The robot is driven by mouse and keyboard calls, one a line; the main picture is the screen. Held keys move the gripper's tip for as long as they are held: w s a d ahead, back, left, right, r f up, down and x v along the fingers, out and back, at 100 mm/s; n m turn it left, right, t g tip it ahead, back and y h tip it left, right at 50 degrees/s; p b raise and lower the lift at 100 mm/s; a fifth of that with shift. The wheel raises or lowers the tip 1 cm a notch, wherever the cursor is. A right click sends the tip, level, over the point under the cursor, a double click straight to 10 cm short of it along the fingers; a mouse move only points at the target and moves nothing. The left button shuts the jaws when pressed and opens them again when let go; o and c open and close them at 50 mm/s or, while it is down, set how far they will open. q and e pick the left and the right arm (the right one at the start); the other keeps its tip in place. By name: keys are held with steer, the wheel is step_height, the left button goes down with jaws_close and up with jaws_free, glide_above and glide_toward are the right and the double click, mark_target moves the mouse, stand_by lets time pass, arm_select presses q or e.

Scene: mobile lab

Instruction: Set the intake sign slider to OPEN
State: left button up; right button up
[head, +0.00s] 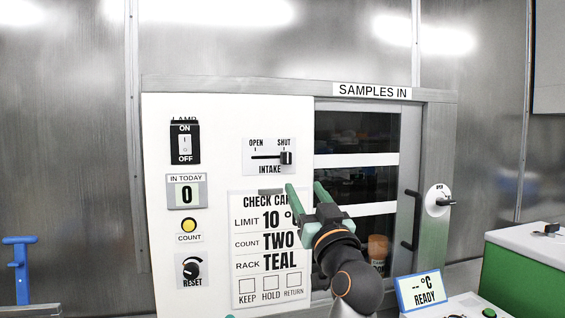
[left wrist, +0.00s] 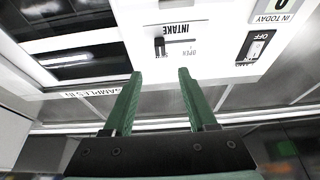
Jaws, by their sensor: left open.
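The intake slider (head: 268,157) is a white plate on the panel with a dark horizontal slot, marked OPEN at its left end and SHUT at its right. Its black knob (head: 287,158) stands at the SHUT end. The plate shows upside down in the left wrist view, with the knob (left wrist: 159,47) beyond the fingertips. My left gripper (head: 306,189) has green fingers, open and empty, just below and to the right of the knob in the head view. The fingers also show in the left wrist view (left wrist: 160,75), apart from the knob. My right gripper is out of view.
A lamp switch (head: 185,143), counter (head: 187,192), yellow count button (head: 188,225) and reset knob (head: 191,269) line the panel's left. A check card (head: 245,285) hangs below the slider. Right are the samples window (head: 340,160), its handle (head: 411,220) and a round latch (head: 438,200).

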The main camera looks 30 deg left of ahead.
mark_target(288, 159)
arm_select(q)
steer(key=p+x, duration=0.6)
steer(key=x, duration=0.5)
steer(key=shift+w+a+r+p, duration=0.1)
steer(key=shift+a+r+p, duration=0.2)
steer(key=shift+p, duration=0.1)
steer(key=shift+w+a+r, duration=0.15)
steer(key=shift+w+a, duration=0.35)
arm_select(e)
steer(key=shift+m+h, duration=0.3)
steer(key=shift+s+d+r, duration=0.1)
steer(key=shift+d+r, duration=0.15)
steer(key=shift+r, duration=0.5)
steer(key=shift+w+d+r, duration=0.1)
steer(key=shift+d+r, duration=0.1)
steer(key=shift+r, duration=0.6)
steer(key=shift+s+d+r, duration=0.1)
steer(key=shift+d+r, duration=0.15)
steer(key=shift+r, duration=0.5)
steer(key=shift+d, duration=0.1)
arm_select(q)
jaws_close()
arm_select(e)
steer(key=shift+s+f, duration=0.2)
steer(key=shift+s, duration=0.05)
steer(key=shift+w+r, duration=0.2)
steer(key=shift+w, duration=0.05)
